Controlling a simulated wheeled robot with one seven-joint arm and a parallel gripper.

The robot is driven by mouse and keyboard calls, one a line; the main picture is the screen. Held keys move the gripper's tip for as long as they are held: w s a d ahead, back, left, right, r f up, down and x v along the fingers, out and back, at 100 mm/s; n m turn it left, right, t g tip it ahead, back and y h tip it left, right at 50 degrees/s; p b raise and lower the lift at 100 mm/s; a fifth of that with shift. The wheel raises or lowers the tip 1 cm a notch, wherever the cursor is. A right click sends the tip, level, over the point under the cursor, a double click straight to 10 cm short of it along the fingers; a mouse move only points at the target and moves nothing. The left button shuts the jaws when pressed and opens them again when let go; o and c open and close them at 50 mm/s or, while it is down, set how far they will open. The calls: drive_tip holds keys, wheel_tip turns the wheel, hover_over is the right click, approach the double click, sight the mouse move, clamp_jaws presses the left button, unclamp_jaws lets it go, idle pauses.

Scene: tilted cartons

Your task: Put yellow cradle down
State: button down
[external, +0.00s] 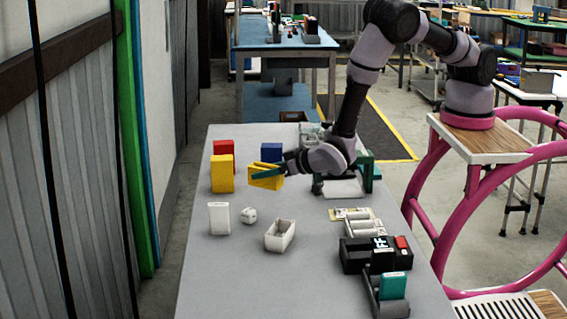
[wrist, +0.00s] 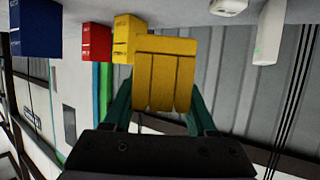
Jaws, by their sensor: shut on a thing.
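The yellow cradle (external: 268,182) is a small open yellow box, tilted, at the end of my arm over the left half of the grey table. My gripper (external: 266,175) is shut on it, with a teal finger along its side. In the wrist view the yellow cradle (wrist: 164,72) sits between the two teal fingers of my gripper (wrist: 160,103). I cannot tell whether its underside touches the table.
A yellow block (external: 222,174), a red block (external: 223,148) and a blue block (external: 271,152) stand close by. A black device (external: 368,255) is at right. Front-left table is clear.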

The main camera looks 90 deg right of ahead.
drive_tip(key=w+a+f+n+t+y, duration=0.2)
drive_tip(key=a+n+y, duration=0.55)
drive_tip(key=a, duration=1.15)
drive_tip(key=s+a+r+n+g+y, duration=0.2)
drive_tip(key=a+n+y, duration=0.2)
drive_tip(key=a, duration=0.6)
drive_tip(key=s+a+r+n+g+y, duration=0.1)
drive_tip(key=s+a+n+y, duration=0.15)
drive_tip(key=a+y, duration=0.45)
drive_tip(key=a+f, duration=0.1)
drive_tip(key=a+f+h, duration=0.1)
drive_tip(key=f, duration=0.1)
drive_tip(key=a+f+n+g+h, duration=0.1)
drive_tip(key=f, duration=0.1)
drive_tip(key=shift+s+a+f, duration=0.15)
drive_tip(key=shift+s+a, duration=0.05)
drive_tip(key=shift+a, duration=0.05)
drive_tip(key=shift+f, duration=2.1)
drive_tip(key=shift+f, duration=0.15)
drive_tip(key=shift+c, duration=1)
unclamp_jaws()
